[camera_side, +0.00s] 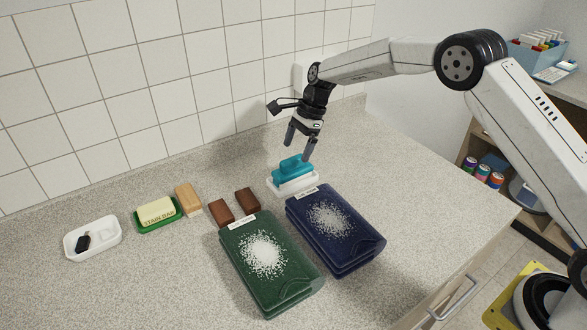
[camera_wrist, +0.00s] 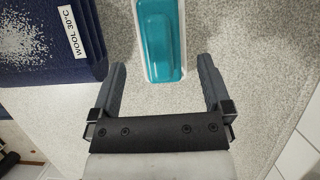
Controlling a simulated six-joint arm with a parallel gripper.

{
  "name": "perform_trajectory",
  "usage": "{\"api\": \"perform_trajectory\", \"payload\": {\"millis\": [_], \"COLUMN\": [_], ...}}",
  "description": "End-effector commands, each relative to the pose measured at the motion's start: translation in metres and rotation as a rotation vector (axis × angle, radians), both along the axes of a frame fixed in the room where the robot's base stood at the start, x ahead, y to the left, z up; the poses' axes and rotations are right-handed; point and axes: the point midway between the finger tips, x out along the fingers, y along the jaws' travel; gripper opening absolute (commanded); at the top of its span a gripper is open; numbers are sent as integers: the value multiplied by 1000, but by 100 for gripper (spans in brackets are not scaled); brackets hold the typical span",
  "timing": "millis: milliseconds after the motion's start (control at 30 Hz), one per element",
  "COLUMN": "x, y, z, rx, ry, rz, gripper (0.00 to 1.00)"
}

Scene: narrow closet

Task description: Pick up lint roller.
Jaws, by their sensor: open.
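A teal item, which I take to be the lint roller (camera_side: 291,165), sits in a small white tray (camera_side: 297,184) on the counter, behind the navy folded garment. In the wrist view the teal lint roller (camera_wrist: 160,42) lies lengthwise in its white holder (camera_wrist: 182,30), its near end between the lines of my fingers. My gripper (camera_side: 299,147) is open and empty, pointing down just above the lint roller. Its two fingers also show in the wrist view (camera_wrist: 161,72), one on each side of the roller's near end. I cannot tell whether a finger touches it.
A navy garment (camera_side: 350,240) and a green garment (camera_side: 290,285), both with white lint, lie in front. A tiled wall (camera_side: 180,90) rises behind. The counter's right is clear.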

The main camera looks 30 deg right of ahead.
Motion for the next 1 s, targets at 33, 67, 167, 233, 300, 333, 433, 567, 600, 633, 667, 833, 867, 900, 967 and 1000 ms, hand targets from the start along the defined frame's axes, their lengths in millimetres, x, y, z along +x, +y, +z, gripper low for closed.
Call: {"api": "perform_trajectory", "payload": {"millis": [33,67,167,233,300,333,433,567,600,633,667,833,867,900,967,1000], "x": [0,0,0,0,0,0,-1,-1,-1,-1,-1,0,0,0,0,0], "y": [2,2,3,3,3,4,6,11,12,14,15,21,21,22,22,22], "z": [-4,-5,-8,-8,-9,-9,-15,-27,-32,-35,-39,-52,-54,-55,-55,-55], "rx": [0,0,0,0,0,0,0,0,0,0,0,-2,-2,-2,-2,-2], "ry": [1,1,-1,-1,-1,0,1,1,2,2,2,-1,-2,-3,-4,-4], "rz": [0,0,0,0,0,0,0,0,1,1,1,0,-1,-1,-2,-2], "gripper": [100,100,100,100,100,100,100,100,100,100,100,100,100,100,100,100]}}
